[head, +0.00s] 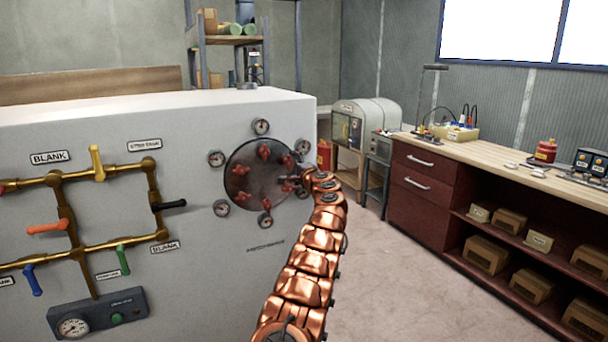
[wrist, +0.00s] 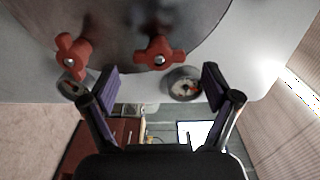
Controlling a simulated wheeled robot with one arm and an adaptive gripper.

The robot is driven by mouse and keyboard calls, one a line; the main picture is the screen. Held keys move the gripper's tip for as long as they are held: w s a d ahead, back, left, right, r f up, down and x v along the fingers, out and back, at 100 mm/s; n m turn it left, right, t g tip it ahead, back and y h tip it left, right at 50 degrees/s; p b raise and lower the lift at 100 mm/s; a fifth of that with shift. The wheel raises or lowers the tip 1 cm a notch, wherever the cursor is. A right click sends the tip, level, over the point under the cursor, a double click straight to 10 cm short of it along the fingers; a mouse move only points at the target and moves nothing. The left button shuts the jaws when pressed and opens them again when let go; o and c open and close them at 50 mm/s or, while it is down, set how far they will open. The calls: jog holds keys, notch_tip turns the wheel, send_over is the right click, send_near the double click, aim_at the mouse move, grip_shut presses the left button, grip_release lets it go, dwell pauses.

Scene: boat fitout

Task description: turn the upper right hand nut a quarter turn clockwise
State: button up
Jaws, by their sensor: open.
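The round dark plate (head: 255,178) is on the front of the white panel and carries several red nuts. The upper right nut (head: 288,157) shows just above my gripper (head: 293,181) in the head view. In the wrist view, which is turned sideways, I take the nut between the finger lines (wrist: 158,52) to be this one. My gripper (wrist: 161,78) is open and empty, its fingers to either side of that nut in the picture. The fingertips appear short of the nut. Another red nut (wrist: 72,55) is left of the fingers. The lower right of the plate is partly hidden by my arm.
Small round gauges ring the plate; one gauge (wrist: 184,84) is close to a finger in the wrist view. Brass pipes with coloured valve handles (head: 66,205) are on the panel's left. A workbench (head: 470,160) stands at the right, with open floor before it.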

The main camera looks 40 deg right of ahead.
jog(key=v, duration=0.7)
jog(key=shift+s, duration=0.25)
dwell(0.7)
jog(key=shift+a, duration=0.15)
dwell(0.5)
